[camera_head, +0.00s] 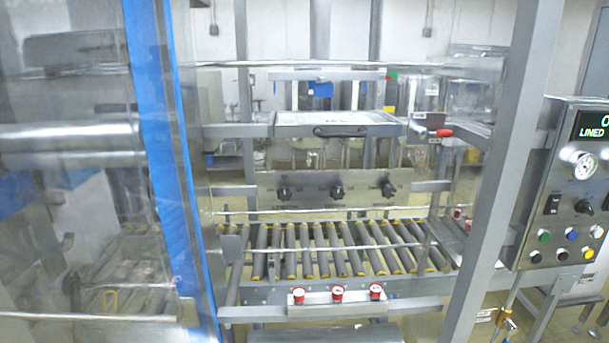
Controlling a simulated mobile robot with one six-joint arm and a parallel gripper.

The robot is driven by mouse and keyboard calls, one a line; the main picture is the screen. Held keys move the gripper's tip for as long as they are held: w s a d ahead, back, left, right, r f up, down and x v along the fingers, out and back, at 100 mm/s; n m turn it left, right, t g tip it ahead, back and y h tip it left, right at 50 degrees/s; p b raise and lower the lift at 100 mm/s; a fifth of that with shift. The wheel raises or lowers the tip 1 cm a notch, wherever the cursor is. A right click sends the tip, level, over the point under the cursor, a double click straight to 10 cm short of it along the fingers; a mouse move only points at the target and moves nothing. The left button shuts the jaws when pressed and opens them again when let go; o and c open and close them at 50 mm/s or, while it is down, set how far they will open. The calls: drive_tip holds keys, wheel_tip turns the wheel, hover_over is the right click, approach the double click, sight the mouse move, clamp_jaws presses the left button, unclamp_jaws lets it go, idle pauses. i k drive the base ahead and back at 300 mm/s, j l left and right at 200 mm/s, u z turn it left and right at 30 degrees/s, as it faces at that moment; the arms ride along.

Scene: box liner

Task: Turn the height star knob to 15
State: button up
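Three black star-shaped knobs sit in a row on a metal panel (325,208) above the roller conveyor: a left knob (283,193), a middle knob (337,192) and a right knob (389,190). Their labels and scale marks are too small to read, so I cannot tell which one is the height knob or its setting. Another black knob (583,207) is on the control box at the right. My gripper is not in view.
A clear panel with a blue edge (158,150) fills the left side. A grey upright post (500,180) stands right of the knobs. Red buttons (337,294) line the front rail below the rollers (340,250). The control box (560,190) stands far right.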

sight(388, 192)
drive_tip(key=i+j+z, duration=0.1)
drive_tip(key=i+z, duration=0.15)
drive_tip(key=z, duration=0.15)
drive_tip(key=i+j+z, duration=0.15)
drive_tip(key=z, duration=0.2)
drive_tip(key=i+j+z, duration=0.25)
drive_tip(key=z, duration=0.15)
drive_tip(key=i, duration=0.1)
